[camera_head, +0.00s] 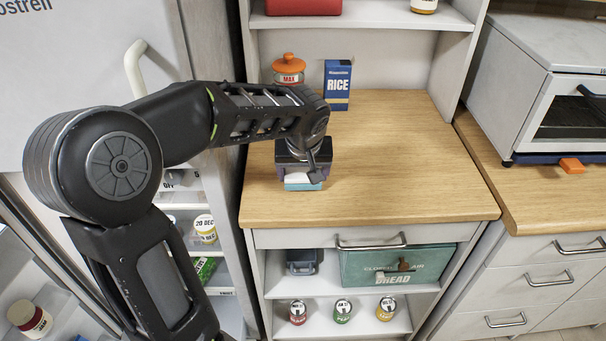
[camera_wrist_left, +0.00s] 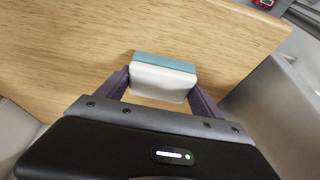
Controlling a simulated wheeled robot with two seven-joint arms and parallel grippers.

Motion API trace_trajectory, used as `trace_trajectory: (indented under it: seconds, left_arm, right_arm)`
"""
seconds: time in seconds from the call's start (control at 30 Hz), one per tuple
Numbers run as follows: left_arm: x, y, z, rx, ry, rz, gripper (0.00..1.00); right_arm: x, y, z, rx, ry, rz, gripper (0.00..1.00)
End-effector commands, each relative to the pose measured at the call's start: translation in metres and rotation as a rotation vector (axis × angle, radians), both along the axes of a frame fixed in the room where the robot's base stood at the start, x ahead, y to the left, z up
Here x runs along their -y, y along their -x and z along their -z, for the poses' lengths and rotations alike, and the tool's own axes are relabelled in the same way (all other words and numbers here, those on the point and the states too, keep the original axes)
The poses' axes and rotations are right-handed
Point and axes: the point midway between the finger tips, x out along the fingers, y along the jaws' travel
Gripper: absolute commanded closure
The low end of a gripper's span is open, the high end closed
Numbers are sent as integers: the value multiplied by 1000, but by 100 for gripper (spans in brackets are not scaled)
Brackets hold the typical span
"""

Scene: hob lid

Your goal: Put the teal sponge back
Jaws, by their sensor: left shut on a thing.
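My left gripper (camera_wrist_left: 160,88) is shut on the teal sponge (camera_wrist_left: 165,63), which has a teal layer and a white layer. In the left wrist view the two purple fingers press on its two ends. In the head view the teal edge of the sponge (camera_head: 303,186) shows just under my left gripper (camera_head: 303,176), over the wooden counter (camera_head: 420,180) near its front left part. I cannot tell whether the sponge touches the wood. My right gripper is not in view.
A jar with an orange lid (camera_head: 288,70) and a blue rice box (camera_head: 338,85) stand at the back of the counter. A toaster oven (camera_head: 545,95) stands at the right. Below are a teal bread bin (camera_head: 400,268) and several small jars. The counter's right part is clear.

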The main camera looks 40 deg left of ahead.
Motion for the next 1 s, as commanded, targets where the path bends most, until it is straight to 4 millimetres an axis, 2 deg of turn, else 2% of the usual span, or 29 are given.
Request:
trace_trajectory:
  seconds: [0.1, 0.47, 0.5, 0.77, 1.0]
  left_arm:
    - [0, 0, 9, 1, 1, -1, 67]
    - [0, 0, 13, 2, 0, -1, 67]
    - [0, 0, 12, 2, 0, -1, 22]
    - [0, 0, 12, 1, 1, -1, 2]
    - [0, 0, 11, 1, 1, -1, 2]
  right_arm:
    - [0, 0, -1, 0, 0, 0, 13]
    - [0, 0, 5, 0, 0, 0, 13]
    - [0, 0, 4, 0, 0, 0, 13]
    - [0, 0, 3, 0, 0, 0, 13]
    - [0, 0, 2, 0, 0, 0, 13]
